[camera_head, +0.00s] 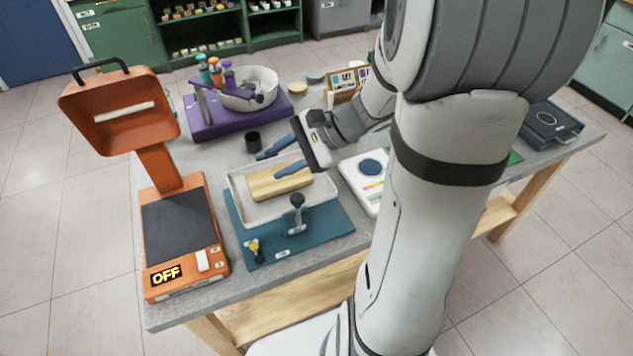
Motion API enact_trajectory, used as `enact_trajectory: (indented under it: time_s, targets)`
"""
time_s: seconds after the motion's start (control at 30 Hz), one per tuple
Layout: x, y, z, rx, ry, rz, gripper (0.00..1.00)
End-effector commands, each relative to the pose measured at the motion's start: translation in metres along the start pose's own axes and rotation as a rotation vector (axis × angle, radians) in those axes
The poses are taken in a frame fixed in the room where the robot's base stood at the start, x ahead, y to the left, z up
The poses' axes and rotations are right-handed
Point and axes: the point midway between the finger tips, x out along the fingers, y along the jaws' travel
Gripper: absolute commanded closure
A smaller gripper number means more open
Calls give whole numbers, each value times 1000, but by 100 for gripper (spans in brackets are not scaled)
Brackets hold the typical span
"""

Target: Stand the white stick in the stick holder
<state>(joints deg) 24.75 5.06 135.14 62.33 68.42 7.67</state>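I cannot make out a loose white stick in this view; part of the table is hidden behind my arm. No stick holder can be identified for sure. A small black cup (252,141) stands open on the table behind the white tray, but I cannot tell whether it is the holder. My gripper (268,165) has two blue fingers spread apart, with nothing visible between them. It is over the back part of the white tray (240,198), close to a light wooden block (270,187) in it. I cannot tell whether a finger touches the block.
An orange lamp stand (155,235) reading OFF is at left. A purple base (200,128) carries a white bowl (262,86) and coloured bottles. A white panel (352,172) lies right of the tray.

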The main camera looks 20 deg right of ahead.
Motion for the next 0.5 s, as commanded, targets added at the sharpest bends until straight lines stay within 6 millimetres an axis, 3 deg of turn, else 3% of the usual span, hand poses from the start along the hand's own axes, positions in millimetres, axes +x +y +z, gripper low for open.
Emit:
enact_trajectory:
  time_s: [0.03, 0.1, 0.23, 0.37, 0.5]
  targets:
    - [2, 16, 19, -128, 42, 101, 64]
    - [1, 39, 34, -304, 108, 243, 64]
    - [-15, 73, 50, -646, 242, 481, 64]
    - [-38, 89, 55, -954, 373, 664, 64]
    - [-58, 91, 57, -1181, 480, 782, 64]
